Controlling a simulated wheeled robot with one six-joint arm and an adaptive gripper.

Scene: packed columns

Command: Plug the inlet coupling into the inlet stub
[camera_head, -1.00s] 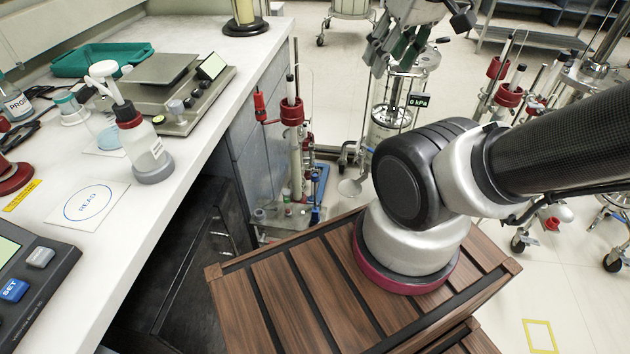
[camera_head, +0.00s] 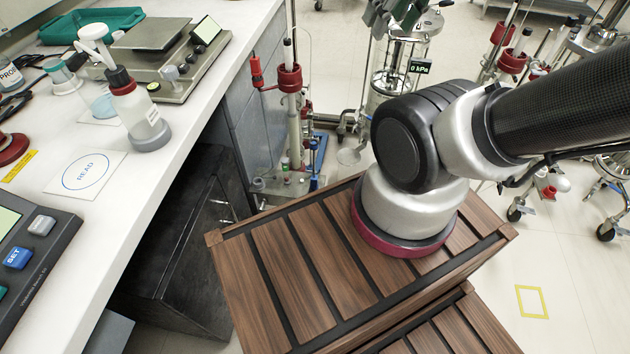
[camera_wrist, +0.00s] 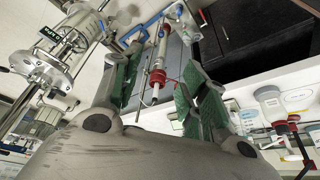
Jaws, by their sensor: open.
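My gripper shows in the wrist view (camera_wrist: 158,65) with its two green-padded fingers spread and nothing held between them. It also shows, cut off by the top edge, in the head view (camera_head: 388,14). A slim column with a red collar (camera_head: 290,78) stands beyond the bench. In the wrist view a white column with red fittings (camera_wrist: 158,60) lies in the gap between the fingers, farther away. A small red fitting (camera_head: 256,70) sits left of the collar. I cannot tell which part is the inlet coupling and which the inlet stub.
A steel vessel with a "0 kPa" display (camera_head: 420,66) stands right of the column. The white bench (camera_head: 110,220) at left carries a balance (camera_head: 165,62) and a wash bottle (camera_head: 138,115). More red-capped columns (camera_head: 512,60) stand at right. Floor shows at lower right.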

